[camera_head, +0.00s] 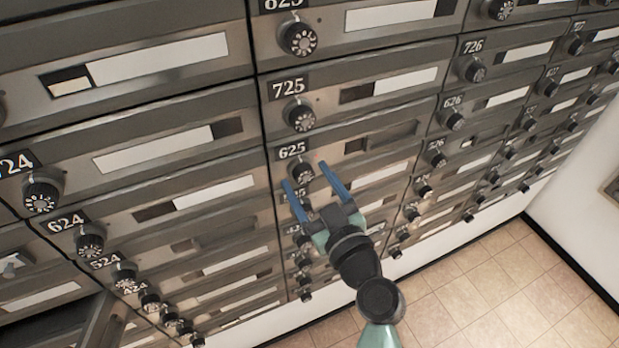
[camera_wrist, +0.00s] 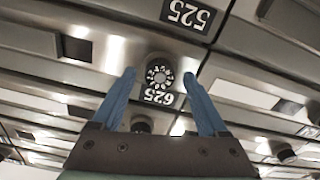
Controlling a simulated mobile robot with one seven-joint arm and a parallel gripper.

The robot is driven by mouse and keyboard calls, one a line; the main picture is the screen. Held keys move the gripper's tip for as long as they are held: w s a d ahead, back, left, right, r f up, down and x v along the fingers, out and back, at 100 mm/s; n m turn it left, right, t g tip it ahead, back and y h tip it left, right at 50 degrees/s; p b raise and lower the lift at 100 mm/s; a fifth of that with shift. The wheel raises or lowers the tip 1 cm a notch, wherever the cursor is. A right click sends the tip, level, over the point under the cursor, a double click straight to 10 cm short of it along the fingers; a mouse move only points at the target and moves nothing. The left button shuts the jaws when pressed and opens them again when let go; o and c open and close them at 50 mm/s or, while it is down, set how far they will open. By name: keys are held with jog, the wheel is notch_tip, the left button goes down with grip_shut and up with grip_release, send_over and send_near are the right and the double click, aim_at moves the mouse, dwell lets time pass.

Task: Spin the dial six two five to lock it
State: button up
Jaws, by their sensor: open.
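The dial 625 (camera_head: 302,173) is a black round knob with a pale flower-like face, just below its black label 625 (camera_head: 292,150) on a metal mailbox door. In the wrist view, which is upside down, the dial (camera_wrist: 160,74) sits above its label (camera_wrist: 158,97). My gripper (camera_head: 306,175) has two blue fingers, open, pointing at the mailbox wall. In the wrist view the gripper (camera_wrist: 159,75) has the dial between its fingertips, with a visible gap on both sides. I cannot tell how far the tips are from the door.
Dial 725 (camera_head: 299,115) is above and dial 624 (camera_head: 89,240) to the left. Several more dials stand close below, partly behind my gripper. A mailbox door (camera_head: 101,322) stands open at lower left. Tiled floor (camera_head: 480,290) lies clear at lower right.

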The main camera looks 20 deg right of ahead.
grip_shut()
dwell(0.3)
